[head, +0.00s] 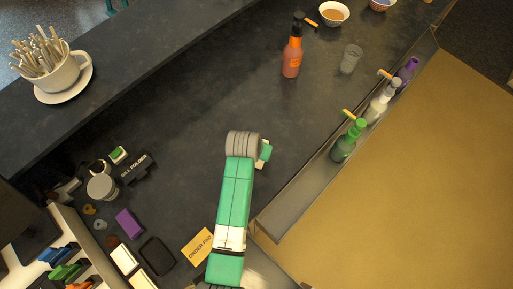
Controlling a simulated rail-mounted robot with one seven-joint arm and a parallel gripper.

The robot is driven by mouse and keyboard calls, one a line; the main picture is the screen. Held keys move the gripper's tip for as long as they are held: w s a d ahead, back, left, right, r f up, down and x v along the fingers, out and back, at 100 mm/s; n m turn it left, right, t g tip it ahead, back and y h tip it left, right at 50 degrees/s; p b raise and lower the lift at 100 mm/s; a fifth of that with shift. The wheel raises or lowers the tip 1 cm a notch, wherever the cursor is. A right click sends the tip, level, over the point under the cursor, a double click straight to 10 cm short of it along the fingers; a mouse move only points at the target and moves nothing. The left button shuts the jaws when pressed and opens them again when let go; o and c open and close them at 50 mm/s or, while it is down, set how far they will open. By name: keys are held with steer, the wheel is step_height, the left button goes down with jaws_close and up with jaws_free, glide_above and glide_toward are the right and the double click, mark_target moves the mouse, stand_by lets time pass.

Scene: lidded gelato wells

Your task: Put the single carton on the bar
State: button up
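I cannot make out a carton anywhere in the head view. The dark bar top (215,85) runs diagonally across the picture, with bare surface in its middle. My green and white arm reaches up over it from the bottom centre and ends in a grey ribbed joint. A small green and white part shows just right of that joint. My gripper's fingers do not show, so I cannot see whether they hold anything. The gelato wells are not visible either.
An orange-red bottle (291,57) and a clear cup (350,59) stand at the upper right. Several bottles, including a green one (347,143), line the rail at right. A large cup of sticks (57,72) stands upper left. A bill folder (137,168) and small items crowd the lower left.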

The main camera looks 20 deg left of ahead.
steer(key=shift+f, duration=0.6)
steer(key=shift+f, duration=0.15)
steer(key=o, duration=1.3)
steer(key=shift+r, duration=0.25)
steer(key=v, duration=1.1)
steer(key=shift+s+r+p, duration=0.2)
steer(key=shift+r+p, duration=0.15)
steer(key=shift+p, duration=0.05)
